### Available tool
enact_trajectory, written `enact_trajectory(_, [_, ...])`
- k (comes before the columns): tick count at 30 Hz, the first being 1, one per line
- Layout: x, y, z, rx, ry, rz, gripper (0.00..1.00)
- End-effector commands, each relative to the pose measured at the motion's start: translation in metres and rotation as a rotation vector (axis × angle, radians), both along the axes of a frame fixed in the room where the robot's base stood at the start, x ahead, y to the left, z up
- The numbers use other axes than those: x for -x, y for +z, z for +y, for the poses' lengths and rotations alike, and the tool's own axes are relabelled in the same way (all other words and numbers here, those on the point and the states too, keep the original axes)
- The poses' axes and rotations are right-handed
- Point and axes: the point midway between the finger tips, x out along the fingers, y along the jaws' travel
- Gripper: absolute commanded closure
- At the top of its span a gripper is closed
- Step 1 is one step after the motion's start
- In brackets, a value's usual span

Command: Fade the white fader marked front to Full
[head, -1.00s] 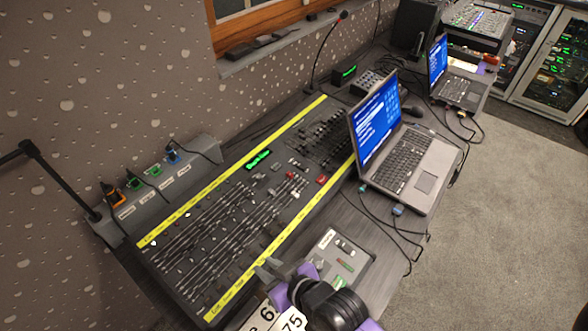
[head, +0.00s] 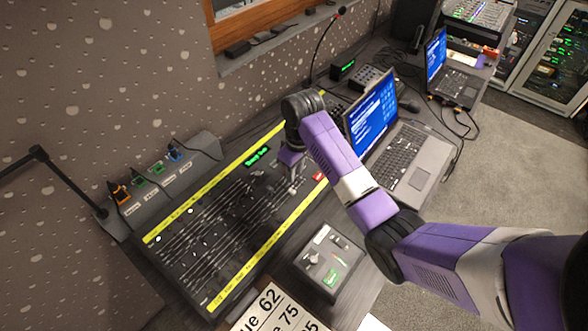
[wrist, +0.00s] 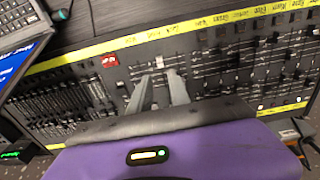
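The lighting desk (head: 225,215) has rows of faders between two yellow handwritten strips. In the wrist view, a white fader cap (wrist: 159,61) stands out among the dark ones, just beyond my fingertips. My gripper (wrist: 158,82) points down over the desk, its two grey fingers apart with nothing seen between them. In the head view my gripper (head: 292,182) is over the right part of the fader field, and its tips are hard to make out. I cannot read which fader is marked front.
A red button (wrist: 109,61) is left of the white cap in the wrist view. An open laptop (head: 400,150) stands right of my forearm. A small control box (head: 328,262) and a number sheet (head: 270,312) are nearer the front. A thin gooseneck microphone (head: 318,50) rises behind.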

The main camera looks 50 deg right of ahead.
Motion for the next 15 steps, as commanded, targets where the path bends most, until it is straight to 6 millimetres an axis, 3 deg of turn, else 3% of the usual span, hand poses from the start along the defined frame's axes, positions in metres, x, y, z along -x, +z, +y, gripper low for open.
enact_trajectory(8, [0.000, -0.020, 0.000, -0.002, 0.000, 0.009, 0.77])
enact_trajectory(15, [-0.003, -0.050, 0.000, -0.001, 0.000, 0.005, 0.77])
